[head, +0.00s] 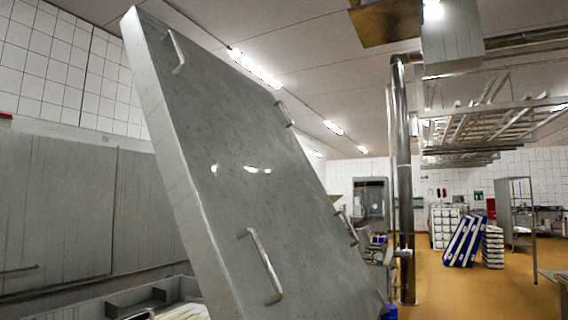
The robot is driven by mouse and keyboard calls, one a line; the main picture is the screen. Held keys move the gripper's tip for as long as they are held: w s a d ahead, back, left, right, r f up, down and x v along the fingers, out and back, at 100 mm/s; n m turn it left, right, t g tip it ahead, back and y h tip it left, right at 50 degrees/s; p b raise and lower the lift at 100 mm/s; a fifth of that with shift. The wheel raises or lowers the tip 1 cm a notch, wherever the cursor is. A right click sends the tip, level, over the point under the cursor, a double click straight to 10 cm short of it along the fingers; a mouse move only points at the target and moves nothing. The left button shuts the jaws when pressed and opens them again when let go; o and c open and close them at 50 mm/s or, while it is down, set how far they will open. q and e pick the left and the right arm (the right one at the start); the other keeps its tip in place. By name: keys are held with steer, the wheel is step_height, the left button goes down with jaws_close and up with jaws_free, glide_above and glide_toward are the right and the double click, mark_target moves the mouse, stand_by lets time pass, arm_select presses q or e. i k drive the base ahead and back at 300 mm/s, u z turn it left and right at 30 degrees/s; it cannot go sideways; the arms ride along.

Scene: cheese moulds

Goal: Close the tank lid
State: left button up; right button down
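The tank lid (215,130) is a large grey metal panel with several bar handles. It stands raised and tilted in the middle of the head view, its top edge near the ceiling at the left. One handle (262,262) is low on its face, and another handle (176,52) is near the top. Part of the tank (70,306) shows at the bottom left, open, with pale contents (185,312) inside. Neither of my grippers shows in the view.
A grey panelled surface (60,200) stands at the left. A vertical metal pipe (403,170) rises right of the lid. Stacked white moulds (445,228), blue-and-white items (463,240) and a metal shelf (515,210) stand farther back. The orange floor (470,285) at the right is mostly clear.

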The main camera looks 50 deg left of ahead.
mark_target(264, 237)
steer(key=i, duration=1.75)
steer(key=u, duration=3.05)
steer(key=i, duration=0.1)
steer(key=u, duration=0.15)
